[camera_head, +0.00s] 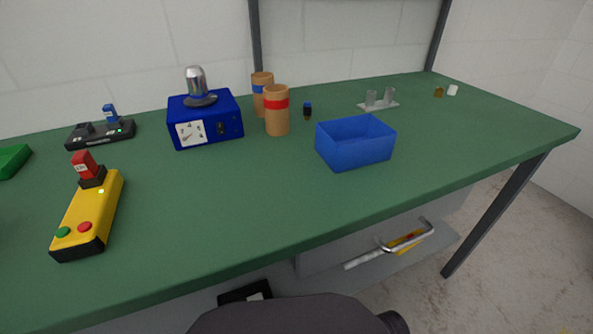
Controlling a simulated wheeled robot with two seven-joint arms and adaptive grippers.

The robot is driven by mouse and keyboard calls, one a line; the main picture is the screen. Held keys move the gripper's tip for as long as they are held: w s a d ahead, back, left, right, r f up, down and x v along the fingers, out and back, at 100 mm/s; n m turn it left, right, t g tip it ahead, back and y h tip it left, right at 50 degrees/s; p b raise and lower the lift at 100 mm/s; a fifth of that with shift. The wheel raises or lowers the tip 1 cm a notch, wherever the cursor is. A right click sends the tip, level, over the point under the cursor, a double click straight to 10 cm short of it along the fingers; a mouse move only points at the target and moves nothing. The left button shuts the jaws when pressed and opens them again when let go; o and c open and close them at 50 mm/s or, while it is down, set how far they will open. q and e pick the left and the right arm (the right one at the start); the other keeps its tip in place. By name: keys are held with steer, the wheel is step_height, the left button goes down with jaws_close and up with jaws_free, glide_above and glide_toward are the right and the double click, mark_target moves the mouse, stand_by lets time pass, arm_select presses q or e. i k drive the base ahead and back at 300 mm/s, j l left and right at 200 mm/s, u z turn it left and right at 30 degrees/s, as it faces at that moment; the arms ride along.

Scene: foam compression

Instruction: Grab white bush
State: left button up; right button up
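A small white cylindrical piece (452,90), which looks like the white bush, stands on the green table at the far right back. A small brown-gold piece (438,92) stands just to its left. A grey holder with two upright cups (378,101) sits further left on the table. Neither of my grippers shows in the head view, and nothing touches the white piece.
A blue open bin (355,150) stands right of centre. Two cardboard tubes (277,112), a small dark bottle (307,111) and a blue gauge machine (205,119) stand behind. A yellow button box (90,213) lies left. The front middle and right of the green table (460,135) are clear.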

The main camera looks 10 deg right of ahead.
mark_target(452, 90)
steer(key=z, duration=1.25)
steer(key=i+l+u, duration=0.15)
steer(key=l, duration=0.6)
steer(key=i+l+u, duration=0.15)
steer(key=l, duration=0.6)
steer(key=l+u, duration=0.15)
steer(key=l, duration=0.65)
